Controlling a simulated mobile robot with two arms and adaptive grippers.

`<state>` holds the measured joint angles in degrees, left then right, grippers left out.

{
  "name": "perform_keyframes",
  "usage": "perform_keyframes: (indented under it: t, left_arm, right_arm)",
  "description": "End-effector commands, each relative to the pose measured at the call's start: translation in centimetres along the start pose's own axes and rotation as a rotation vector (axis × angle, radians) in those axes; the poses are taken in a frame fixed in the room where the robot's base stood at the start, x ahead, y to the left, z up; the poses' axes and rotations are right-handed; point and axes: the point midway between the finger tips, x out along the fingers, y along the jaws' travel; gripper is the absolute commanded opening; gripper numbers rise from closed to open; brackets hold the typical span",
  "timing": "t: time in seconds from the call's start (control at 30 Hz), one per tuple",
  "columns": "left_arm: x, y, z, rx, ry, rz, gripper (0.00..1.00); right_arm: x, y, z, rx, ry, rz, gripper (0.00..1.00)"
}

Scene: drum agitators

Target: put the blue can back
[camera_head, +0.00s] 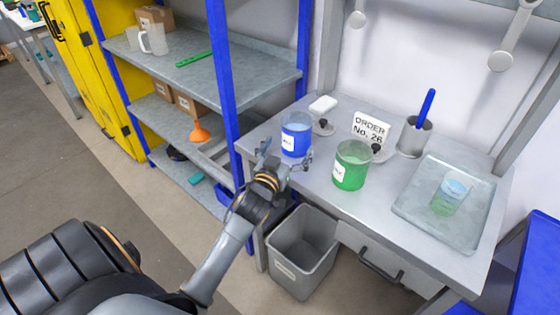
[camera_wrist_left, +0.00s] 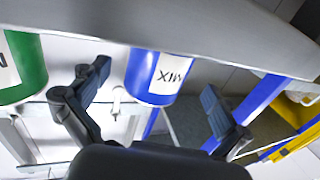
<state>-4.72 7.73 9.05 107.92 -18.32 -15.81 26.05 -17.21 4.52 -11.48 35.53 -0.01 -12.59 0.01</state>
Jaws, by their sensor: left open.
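The blue can (camera_head: 296,139) has a white label and stands upright on the grey workbench (camera_head: 300,183), near its left edge. My left gripper (camera_head: 286,156) is open in front of the can, with one finger towards each side of it. In the left wrist view, the blue can (camera_wrist_left: 157,78) shows upside down with "MIX" on its label, between the two spread fingers of the left gripper (camera_wrist_left: 157,88). A gap shows at each side; I cannot tell how deep the can sits between them. My right gripper is in neither view.
A green can (camera_head: 351,170) stands right of the blue can. An order sign (camera_head: 370,127), a cup with a blue handle (camera_head: 415,137) and a tray (camera_head: 405,203) holding a beaker are further right. A grey bin (camera_head: 300,245) is below; a blue-post shelf (camera_head: 228,80) stands left.

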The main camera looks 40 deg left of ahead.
Motion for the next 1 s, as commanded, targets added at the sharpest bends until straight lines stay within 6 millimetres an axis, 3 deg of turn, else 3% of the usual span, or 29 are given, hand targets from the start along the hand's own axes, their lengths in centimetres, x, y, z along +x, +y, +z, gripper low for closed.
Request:
perform_keyframes:
  t: [0.2,0.4,1.0]
  left_arm:
    - [-4.9,0.0,0.3,0.0,-0.003,0.0,1.0]
    - [-7.6,0.0,0.2,-0.001,-0.002,0.0,1.0]
    - [-8.3,0.0,0.0,0.0,-0.001,0.0,1.0]
  right_arm:
    - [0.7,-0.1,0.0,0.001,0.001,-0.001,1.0]
    - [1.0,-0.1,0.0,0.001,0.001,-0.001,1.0]
    - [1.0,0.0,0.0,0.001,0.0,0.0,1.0]
